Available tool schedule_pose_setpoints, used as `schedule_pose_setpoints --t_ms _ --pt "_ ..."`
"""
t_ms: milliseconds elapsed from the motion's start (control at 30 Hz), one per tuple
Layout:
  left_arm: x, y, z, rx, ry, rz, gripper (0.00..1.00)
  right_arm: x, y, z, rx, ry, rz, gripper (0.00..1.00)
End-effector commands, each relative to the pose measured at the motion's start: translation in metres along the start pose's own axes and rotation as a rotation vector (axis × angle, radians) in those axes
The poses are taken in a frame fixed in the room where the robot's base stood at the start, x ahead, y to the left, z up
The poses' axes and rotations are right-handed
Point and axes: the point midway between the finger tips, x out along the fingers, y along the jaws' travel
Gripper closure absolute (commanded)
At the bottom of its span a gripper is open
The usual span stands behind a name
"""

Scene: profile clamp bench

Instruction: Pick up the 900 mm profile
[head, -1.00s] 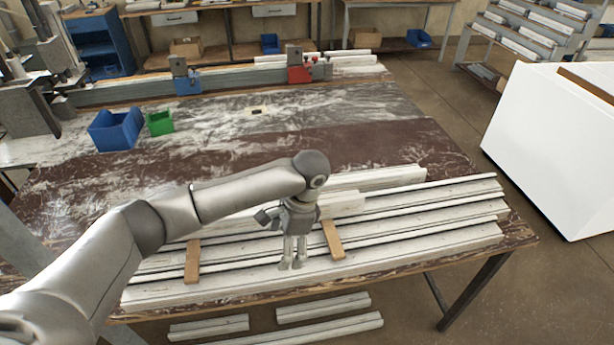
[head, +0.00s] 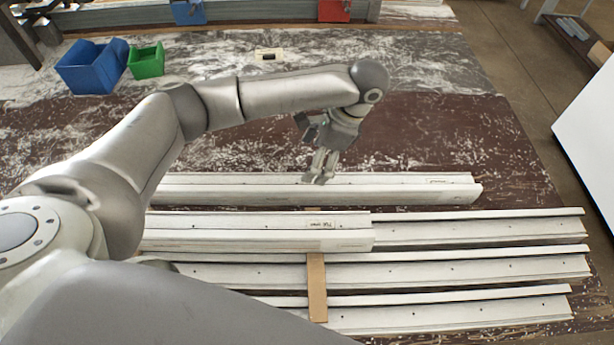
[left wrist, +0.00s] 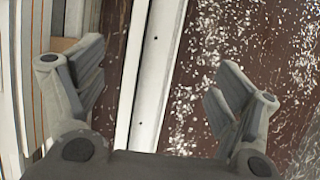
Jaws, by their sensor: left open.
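A long whitish profile (head: 410,192) lies alone across the brown bench, behind the other profiles. It has a small label near its right end, too small to read. A shorter profile (head: 270,240), also labelled, lies in front of it on top of the stock. I cannot tell from the labels which one is 900 mm. My left gripper (head: 320,179) is open and points down over the far profile's back edge, roughly mid-length. In the left wrist view the far profile (left wrist: 153,75) runs between the spread fingers (left wrist: 150,92), with nothing gripped. My right gripper is not in view.
Several longer profiles (head: 480,268) lie in front, with a wooden spacer (head: 317,285) across their line. A blue bin (head: 90,68) and a green bin (head: 146,62) stand at the back left. A white box (head: 592,140) stands at right.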

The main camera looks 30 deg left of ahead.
Motion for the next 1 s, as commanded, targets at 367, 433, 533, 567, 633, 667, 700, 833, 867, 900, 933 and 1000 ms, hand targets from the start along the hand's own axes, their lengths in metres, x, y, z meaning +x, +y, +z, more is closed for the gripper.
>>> schedule_pose_setpoints --t_ms 367,433,533,567,633,667,700,833,867,900,933,1000 --pt "0.051 0.001 0.0 -0.001 -0.001 0.002 0.12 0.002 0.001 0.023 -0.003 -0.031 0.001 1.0" --pt "0.055 0.001 0.0 -0.001 -0.001 0.002 0.12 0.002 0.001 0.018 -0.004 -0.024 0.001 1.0" --pt "0.062 0.003 0.001 -0.001 -0.002 0.002 0.12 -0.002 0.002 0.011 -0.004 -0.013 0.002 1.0" --pt "0.065 0.004 0.002 -0.001 -0.002 0.002 0.12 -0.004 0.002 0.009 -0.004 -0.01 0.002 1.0" --pt "0.076 0.007 0.003 -0.001 -0.004 0.003 0.12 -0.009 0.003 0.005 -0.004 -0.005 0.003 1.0" --pt "0.08 0.008 0.003 -0.001 -0.004 0.003 0.12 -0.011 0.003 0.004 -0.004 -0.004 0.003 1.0" --pt "0.086 0.009 0.004 0.0 -0.003 0.002 0.12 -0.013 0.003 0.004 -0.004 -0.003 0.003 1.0" --pt "0.103 0.009 0.002 -0.001 -0.001 0.001 0.12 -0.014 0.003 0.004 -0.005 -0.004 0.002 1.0" --pt "0.105 0.009 0.002 -0.001 0.0 0.001 0.12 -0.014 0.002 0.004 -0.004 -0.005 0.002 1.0" --pt "0.107 0.008 0.002 -0.001 -0.001 0.0 0.12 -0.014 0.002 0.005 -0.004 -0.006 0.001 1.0" --pt "0.107 0.008 0.002 -0.001 -0.001 0.0 0.12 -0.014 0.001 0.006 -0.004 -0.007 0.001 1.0" --pt "0.108 0.008 0.001 -0.001 0.0 -0.001 0.12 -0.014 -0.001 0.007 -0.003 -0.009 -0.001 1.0"
